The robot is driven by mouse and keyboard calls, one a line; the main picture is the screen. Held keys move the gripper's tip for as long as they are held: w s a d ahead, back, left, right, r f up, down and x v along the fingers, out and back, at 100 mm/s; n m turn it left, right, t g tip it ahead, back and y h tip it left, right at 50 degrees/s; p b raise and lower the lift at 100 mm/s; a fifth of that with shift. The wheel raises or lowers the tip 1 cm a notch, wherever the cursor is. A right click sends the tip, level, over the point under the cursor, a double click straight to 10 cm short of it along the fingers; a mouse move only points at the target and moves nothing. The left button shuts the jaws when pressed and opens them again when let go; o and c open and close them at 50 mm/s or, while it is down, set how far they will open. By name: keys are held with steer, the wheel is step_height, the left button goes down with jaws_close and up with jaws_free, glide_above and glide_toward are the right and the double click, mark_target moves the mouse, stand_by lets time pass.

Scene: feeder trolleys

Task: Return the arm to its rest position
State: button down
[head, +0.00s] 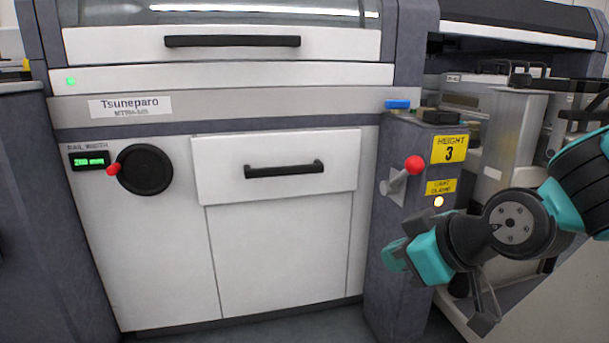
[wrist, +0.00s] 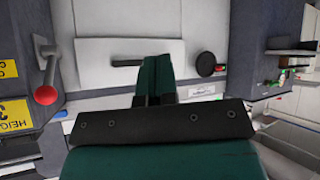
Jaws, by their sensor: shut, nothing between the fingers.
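My arm comes in from the right of the head view, with teal and black links. My gripper (head: 391,255) points left, in front of the machine's grey side post. In the wrist view, its two dark green fingers (wrist: 158,78) lie side by side, shut, with nothing visible between them. They point toward the white machine front and appear apart from it.
A red-knobbed lever (head: 414,165) sticks out from the post above my gripper, below the yellow HEIGHT 3 sign (head: 449,149). The white machine has a drawer handle (head: 284,169) and a black handwheel (head: 147,170). Feeder equipment (head: 512,130) stands behind the arm.

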steer(key=s+d+r+m+g+h+p, duration=0.1)
steer(key=s+r+g+p, duration=0.2)
steer(key=s, duration=0.6)
steer(key=s+r+m+g+h+p, duration=0.1)
steer(key=s+r+g, duration=0.1)
steer(key=s+g, duration=0.5)
step_height(320, 180, up, 38)
steer(key=s+t+p, duration=0.1)
steer(key=t+p, duration=0.1)
steer(key=p, duration=3.5)
steer(key=shift+s+d+f, duration=0.15)
steer(key=shift+s+d, duration=0.05)
